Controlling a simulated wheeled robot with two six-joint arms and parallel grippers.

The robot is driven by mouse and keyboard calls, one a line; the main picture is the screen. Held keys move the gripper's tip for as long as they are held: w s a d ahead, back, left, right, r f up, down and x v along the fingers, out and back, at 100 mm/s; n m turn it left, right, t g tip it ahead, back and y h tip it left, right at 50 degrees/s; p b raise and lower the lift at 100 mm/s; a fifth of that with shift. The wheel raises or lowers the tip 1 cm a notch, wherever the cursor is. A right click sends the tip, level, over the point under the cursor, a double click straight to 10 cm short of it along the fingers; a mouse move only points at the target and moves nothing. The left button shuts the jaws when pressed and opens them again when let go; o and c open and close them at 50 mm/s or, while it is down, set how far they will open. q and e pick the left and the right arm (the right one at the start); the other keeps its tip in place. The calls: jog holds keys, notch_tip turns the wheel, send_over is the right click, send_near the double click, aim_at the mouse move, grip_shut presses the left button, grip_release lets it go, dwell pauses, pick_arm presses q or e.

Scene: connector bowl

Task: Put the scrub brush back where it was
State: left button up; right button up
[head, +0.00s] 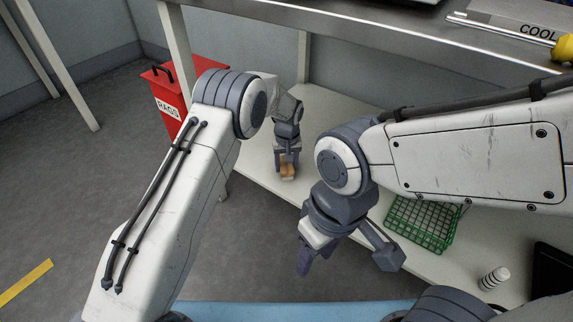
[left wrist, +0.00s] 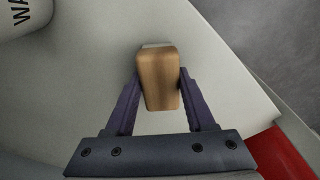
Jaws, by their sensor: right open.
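The scrub brush (head: 288,172) shows as a wooden block at the left end of the pale lower shelf (head: 262,178). In the left wrist view the brush (left wrist: 158,80) has a light strip at its far end, and its bristles are not clearly seen. My left gripper (head: 287,160) reaches down over it. Its two purple fingers (left wrist: 160,85) press against both sides of the wood. I cannot tell whether the brush touches the shelf. My right gripper (head: 346,260) is open and empty, in front of the shelf.
A red RAGS bin (head: 168,103) stands left of the shelf, by a post. A green rack (head: 422,222) and a white bottle with dark bands (head: 493,278) are at right. An upper shelf (head: 350,28) hangs overhead. A white container (left wrist: 22,16) is near the brush.

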aim_at(286, 166)
pick_arm(q)
jog(key=o, duration=0.4)
jog(key=r+p, duration=0.1)
jog(key=r, duration=0.1)
jog(key=r+p, duration=0.2)
jog(key=r, duration=0.1)
jog(key=s+r+p, duration=0.1)
jog(key=r, duration=0.2)
jog(key=shift+f, duration=0.1)
